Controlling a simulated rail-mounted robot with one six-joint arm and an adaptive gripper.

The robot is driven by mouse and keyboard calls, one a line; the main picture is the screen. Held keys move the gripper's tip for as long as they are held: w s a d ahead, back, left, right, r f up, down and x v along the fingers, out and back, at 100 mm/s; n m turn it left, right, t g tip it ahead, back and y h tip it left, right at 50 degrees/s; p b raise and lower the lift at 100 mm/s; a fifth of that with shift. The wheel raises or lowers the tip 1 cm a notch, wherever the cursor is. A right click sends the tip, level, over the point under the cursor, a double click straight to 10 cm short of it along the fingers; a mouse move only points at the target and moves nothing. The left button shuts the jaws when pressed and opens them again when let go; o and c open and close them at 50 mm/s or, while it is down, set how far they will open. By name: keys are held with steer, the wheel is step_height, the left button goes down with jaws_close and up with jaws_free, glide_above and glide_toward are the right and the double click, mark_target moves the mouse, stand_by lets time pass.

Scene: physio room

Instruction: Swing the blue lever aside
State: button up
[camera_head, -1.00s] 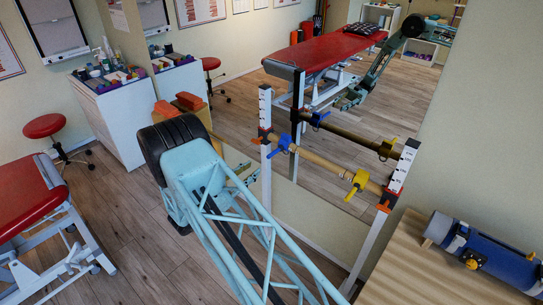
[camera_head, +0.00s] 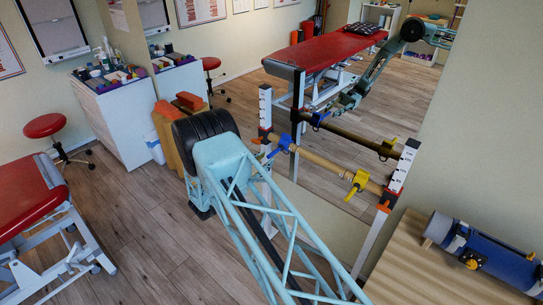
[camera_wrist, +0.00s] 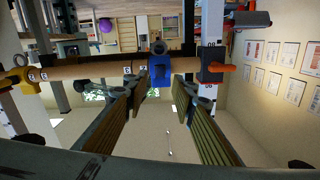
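The blue lever (camera_head: 275,151) sits on a wooden bar (camera_head: 322,165) close to the bar's left post. In the wrist view the blue lever (camera_wrist: 161,71) hangs just beyond my gripper (camera_wrist: 157,88), roughly between the two fingertips. My gripper is open, with a wide gap between its ribbed fingers and nothing held. I cannot tell whether a fingertip touches the lever. In the head view my arm's upper part hides most of the gripper.
A yellow lever (camera_head: 357,181) sits near the bar's right end. White posts with orange clamps carry the bar at the left (camera_head: 265,110) and right (camera_head: 402,166). A mirror behind repeats the bar and arm. A wooden bench (camera_head: 425,270) stands at right.

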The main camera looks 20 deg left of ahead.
mark_target(279, 149)
steer(key=shift+x, duration=2.6)
steer(key=shift+c, duration=0.3)
